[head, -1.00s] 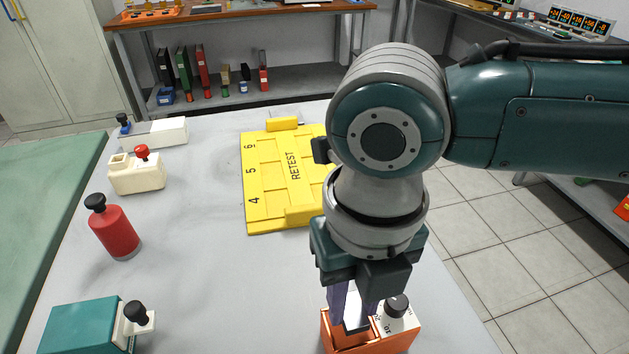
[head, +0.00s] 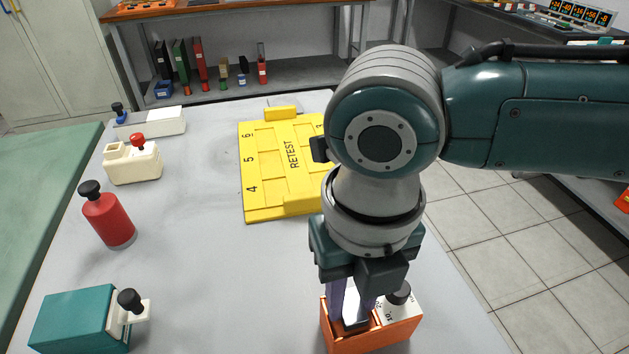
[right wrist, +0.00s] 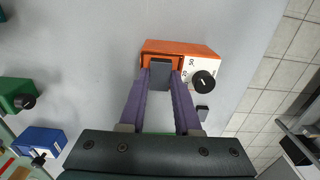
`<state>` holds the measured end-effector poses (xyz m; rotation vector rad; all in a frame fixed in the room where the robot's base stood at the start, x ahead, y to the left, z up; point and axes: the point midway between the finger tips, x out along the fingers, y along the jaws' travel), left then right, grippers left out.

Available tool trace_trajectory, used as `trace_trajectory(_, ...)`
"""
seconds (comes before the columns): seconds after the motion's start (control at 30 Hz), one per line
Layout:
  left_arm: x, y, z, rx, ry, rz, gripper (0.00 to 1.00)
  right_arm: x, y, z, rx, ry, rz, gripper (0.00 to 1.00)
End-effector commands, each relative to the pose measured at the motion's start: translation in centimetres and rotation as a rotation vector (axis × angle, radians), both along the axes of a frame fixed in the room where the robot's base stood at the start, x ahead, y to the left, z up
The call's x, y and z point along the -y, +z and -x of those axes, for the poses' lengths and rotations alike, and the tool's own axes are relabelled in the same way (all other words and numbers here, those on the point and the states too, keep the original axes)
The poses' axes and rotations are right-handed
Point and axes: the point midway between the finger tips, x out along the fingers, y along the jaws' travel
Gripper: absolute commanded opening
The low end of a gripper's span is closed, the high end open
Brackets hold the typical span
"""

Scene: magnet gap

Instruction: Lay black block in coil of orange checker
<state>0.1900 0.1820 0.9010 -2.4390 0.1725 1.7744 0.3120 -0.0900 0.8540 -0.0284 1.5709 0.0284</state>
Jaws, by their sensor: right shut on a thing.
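The orange checker (head: 368,338) stands at the near edge of the table, with a white dial face and black knob (head: 399,293). It also shows in the right wrist view (right wrist: 165,45). My right gripper (head: 351,316) points down into the checker's open slot. In the right wrist view its purple fingers are shut on the black block (right wrist: 159,74), which looks dark grey there. The block is at the coil opening; I cannot tell whether it touches the bottom. In the head view the fingers mostly hide it. My left gripper is not in view.
A yellow RETEST tray (head: 265,200) lies behind the gripper. A teal device (head: 75,322), a red bottle (head: 108,222) and a cream device (head: 132,163) stand along the left. A small dark piece (right wrist: 203,113) lies near the checker. The table's middle is clear.

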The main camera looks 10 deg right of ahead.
Motion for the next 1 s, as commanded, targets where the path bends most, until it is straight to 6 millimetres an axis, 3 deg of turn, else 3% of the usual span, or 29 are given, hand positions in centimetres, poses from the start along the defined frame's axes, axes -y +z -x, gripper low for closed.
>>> trace_trajectory(0.4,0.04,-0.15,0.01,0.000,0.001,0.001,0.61,0.00,-0.36,0.00,0.000,0.000,0.000,0.00)
trace_trajectory(0.43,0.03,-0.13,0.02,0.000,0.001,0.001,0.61,0.00,-0.33,0.00,0.000,0.000,0.000,0.35)
trace_trajectory(0.7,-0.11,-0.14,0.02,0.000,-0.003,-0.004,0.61,0.00,-0.33,0.01,0.000,0.000,0.000,0.65)
trace_trajectory(0.9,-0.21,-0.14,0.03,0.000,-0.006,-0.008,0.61,0.00,-0.33,0.01,0.000,0.000,0.000,0.67)
trace_trajectory(1.0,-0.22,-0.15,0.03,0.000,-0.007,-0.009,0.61,0.01,-0.33,0.01,0.000,0.000,0.000,0.55)
